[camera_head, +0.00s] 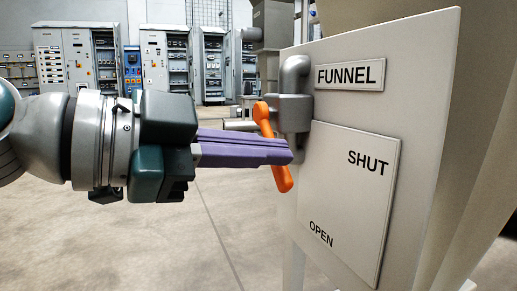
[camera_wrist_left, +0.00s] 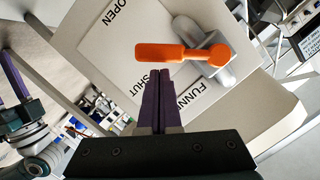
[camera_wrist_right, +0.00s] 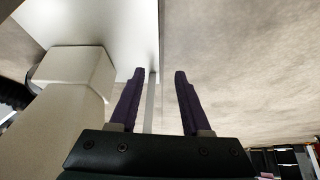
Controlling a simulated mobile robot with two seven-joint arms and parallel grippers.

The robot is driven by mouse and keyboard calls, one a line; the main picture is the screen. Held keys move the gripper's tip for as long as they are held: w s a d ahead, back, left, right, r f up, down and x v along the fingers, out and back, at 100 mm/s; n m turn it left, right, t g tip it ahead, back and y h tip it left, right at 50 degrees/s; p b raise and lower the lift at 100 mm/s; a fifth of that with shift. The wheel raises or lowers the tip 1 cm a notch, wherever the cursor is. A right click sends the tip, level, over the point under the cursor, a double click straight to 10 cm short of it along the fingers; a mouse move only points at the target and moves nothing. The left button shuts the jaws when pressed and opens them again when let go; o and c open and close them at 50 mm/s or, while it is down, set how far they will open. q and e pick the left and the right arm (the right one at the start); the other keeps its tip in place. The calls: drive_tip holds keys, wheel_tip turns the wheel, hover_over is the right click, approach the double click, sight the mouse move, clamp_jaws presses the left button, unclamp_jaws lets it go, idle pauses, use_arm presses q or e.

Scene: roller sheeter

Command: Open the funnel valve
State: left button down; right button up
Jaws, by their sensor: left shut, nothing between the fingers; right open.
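The orange valve handle (camera_head: 284,181) is mounted on a grey metal valve body (camera_head: 292,113) at the left edge of a white panel. It slants steeply in the head view, and my left gripper (camera_head: 289,152) crosses in front of its middle. In the left wrist view the handle (camera_wrist_left: 165,53) lies crosswise just beyond the tips of the shut, empty left fingers (camera_wrist_left: 160,73); I cannot tell whether they touch it. The panel carries a FUNNEL label (camera_head: 350,75) and a plate (camera_head: 345,200) marked SHUT and OPEN. My right gripper (camera_wrist_right: 158,74) is open and empty.
The white panel (camera_head: 425,70) stands close on the right, with a large beige body (camera_head: 490,110) behind it. Grey cabinets (camera_head: 75,55) line the far wall. The concrete floor (camera_head: 130,240) is clear. A pale block (camera_wrist_right: 75,70) stands beside the right gripper.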

sight(272, 174)
use_arm(q)
drive_tip(key=shift+w+f, duration=0.1)
drive_tip(key=shift+f, duration=0.15)
use_arm(e)
drive_tip(key=s, duration=0.1)
drive_tip(key=s+d+g, duration=0.1)
drive_tip(key=s, duration=0.1)
drive_tip(key=s+d+g+h, duration=0.1)
drive_tip(key=s, duration=0.1)
drive_tip(key=shift+d+r+m, duration=0.1)
drive_tip(key=shift+d+m, duration=0.15)
drive_tip(key=shift+m, duration=0.05)
